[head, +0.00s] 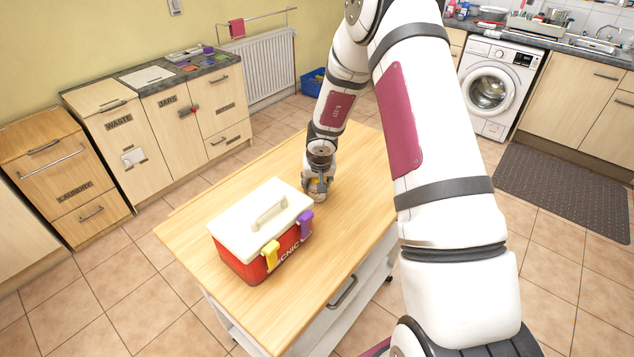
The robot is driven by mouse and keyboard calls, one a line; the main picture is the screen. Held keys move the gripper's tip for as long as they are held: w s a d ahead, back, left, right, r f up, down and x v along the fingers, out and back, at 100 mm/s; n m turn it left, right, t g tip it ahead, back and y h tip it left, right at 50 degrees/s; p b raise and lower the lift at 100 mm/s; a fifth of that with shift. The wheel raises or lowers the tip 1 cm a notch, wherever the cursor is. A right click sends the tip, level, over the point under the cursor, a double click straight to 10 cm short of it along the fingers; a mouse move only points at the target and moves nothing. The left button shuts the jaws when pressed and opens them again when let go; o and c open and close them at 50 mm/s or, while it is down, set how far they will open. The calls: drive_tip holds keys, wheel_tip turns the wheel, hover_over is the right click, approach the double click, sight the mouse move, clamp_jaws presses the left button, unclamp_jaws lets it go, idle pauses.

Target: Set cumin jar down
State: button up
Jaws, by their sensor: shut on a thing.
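My gripper (318,187) points down at the far side of the wooden worktop, just behind and right of the red picnic box. It is shut on a small jar, taken as the cumin jar, which is mostly hidden by the fingers. Only a little yellowish colour shows between them. The jar is at or close above the worktop (352,190); I cannot tell whether its base touches. Its label cannot be read.
The red picnic box (240,268) has a white lid with a handle, and yellow and purple clips. It stands on the left part of the worktop. Bare wood lies to the right and in front. Labelled cabinets (180,125) stand behind on the left.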

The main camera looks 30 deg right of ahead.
drive_tip(key=o, duration=1)
drive_tip(key=shift+o, duration=1.1)
